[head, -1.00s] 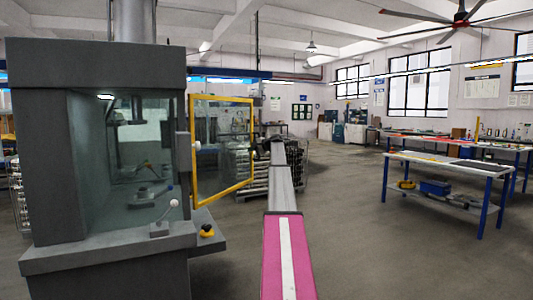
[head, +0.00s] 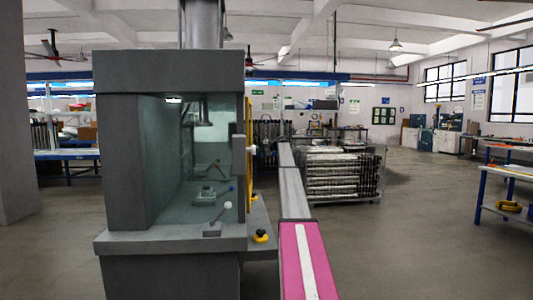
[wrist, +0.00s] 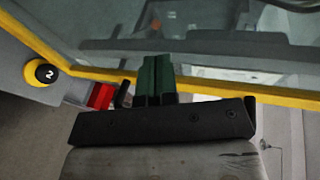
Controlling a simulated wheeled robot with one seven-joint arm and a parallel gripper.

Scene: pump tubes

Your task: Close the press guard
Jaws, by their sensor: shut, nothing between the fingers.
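The press guard (head: 249,165) is a clear panel in a yellow frame. In the head view it shows almost edge-on along the right side of the grey press (head: 168,72); whether it is fully flush I cannot tell. In the wrist view the guard's yellow rail (wrist: 215,89) runs across the picture, with the clear panel beyond. My gripper (wrist: 157,68) has green fingertips, shut together and empty. They overlap the rail in that view; I cannot tell if they touch it. In the head view my gripper is not clearly visible beside the guard.
A yellow-and-black button (head: 261,236) sits on the press ledge; the wrist view shows a button marked 2 (wrist: 40,73). A rack of metal tubes (head: 340,174) stands behind my arm. A blue-legged table (head: 510,172) is at far right. Open floor lies between.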

